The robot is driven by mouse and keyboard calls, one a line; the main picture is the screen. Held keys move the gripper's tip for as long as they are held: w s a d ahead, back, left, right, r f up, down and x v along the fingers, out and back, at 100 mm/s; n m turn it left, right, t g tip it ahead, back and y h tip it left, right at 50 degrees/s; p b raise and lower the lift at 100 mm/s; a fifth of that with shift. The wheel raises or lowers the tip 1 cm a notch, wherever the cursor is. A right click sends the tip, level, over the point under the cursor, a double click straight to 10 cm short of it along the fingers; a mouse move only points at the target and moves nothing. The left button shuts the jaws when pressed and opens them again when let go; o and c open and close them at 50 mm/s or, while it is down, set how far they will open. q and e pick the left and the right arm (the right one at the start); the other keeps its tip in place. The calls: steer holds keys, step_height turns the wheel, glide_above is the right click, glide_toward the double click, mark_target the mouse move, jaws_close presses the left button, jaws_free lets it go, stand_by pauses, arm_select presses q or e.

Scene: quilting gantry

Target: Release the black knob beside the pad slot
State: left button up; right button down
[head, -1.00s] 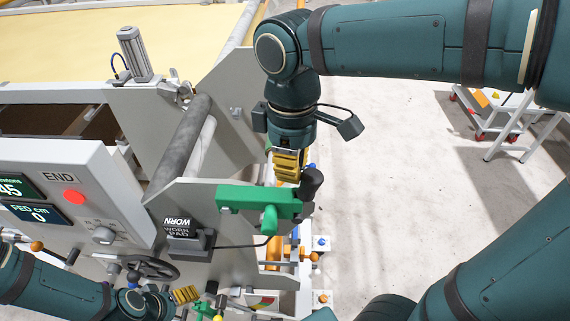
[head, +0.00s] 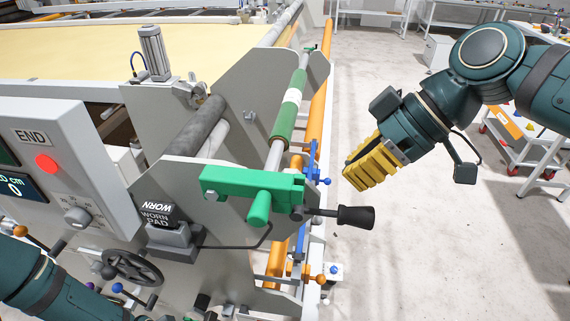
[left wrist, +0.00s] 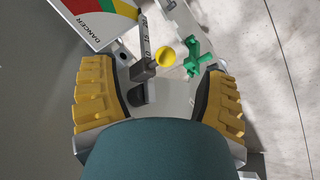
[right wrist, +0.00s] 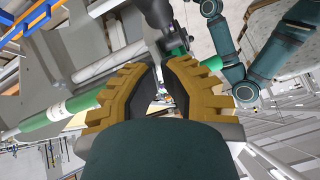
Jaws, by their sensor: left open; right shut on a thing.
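The black knob (head: 356,216) is the grip of a short lever sticking out rightward from the green arm (head: 252,186). In the right wrist view the black knob (right wrist: 156,14) is just beyond the fingertips. My left gripper (left wrist: 164,82) is open and empty, facing a yellow ball knob (left wrist: 166,57) and a green star knob (left wrist: 198,57).
A green and white roller (head: 289,105) and an orange rail (head: 322,110) run away beyond the green arm. The floor at the right is clear up to a white cart (head: 525,150).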

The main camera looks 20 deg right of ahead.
arm_select(q)
steer(key=shift+w+d+f+b, duration=0.1)
steer(key=shift+d+f+b, duration=0.05)
steer(key=shift+f+b, duration=2.1)
arm_select(e)
steer(key=shift+s+d+f, duration=0.2)
steer(key=shift+d+f, duration=0.15)
steer(key=shift+f, duration=0.35)
steer(key=shift+s+d+f, duration=0.2)
steer(key=shift+d+f, duration=0.15)
steer(key=shift+f, duration=0.3)
steer(key=shift+s+d+f, duration=0.2)
steer(key=shift+d+f, duration=0.15)
steer(key=shift+f, duration=0.35)
arm_select(q)
steer(key=shift+f, duration=0.2)
